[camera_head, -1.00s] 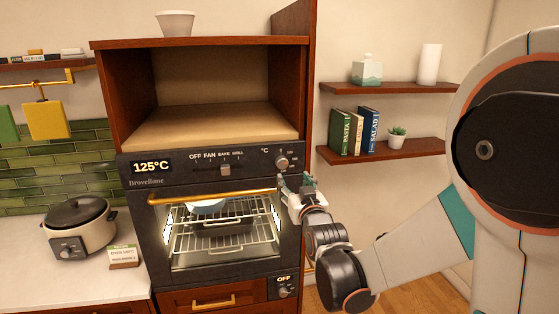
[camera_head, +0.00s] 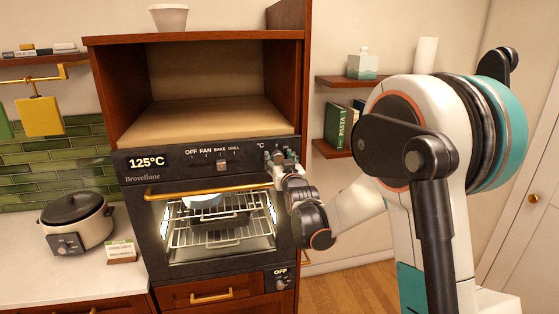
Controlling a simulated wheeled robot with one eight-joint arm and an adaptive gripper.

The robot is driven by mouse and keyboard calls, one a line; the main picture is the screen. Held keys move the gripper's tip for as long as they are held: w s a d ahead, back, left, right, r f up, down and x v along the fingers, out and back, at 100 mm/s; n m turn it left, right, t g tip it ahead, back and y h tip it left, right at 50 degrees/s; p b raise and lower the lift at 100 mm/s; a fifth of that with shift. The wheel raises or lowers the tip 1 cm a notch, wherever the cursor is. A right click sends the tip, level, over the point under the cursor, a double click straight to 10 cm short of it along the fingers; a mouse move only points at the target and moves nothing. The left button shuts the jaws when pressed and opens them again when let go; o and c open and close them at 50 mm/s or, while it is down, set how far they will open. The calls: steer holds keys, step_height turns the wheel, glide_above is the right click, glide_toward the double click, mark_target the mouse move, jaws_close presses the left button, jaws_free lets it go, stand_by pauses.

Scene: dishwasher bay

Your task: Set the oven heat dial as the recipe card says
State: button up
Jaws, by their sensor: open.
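The dark oven (camera_head: 134,187) is built into a wooden cabinet, and its display (camera_head: 146,162) reads 125°C. The heat dial at the panel's right end, under the °C mark, is hidden behind my gripper (camera_head: 279,158). My gripper is open in front of that corner of the panel; whether it touches the dial cannot be told. The function slider (camera_head: 222,167) stands below the OFF, FAN, BAKE, GRILL marks. The recipe card (camera_head: 121,249) stands on the counter beside the slow cooker; its writing is too small to read with certainty.
The oven's brass door handle (camera_head: 208,194) runs just below the panel, near my gripper. A lower knob (camera_head: 281,284) sits under an OFF display. The slow cooker (camera_head: 76,224) stands on the white counter (camera_head: 40,282). Floor is open at the right.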

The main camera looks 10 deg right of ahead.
steer(key=c, duration=1)
steer(key=shift+f+m+b, duration=0.15)
steer(key=shift+m+b, duration=0.55)
steer(key=shift+b, duration=0.2)
steer(key=shift+c, duration=0.3)
steer(key=shift+m, duration=0.4)
steer(key=o, duration=1.1)
steer(key=shift+c, duration=0.2)
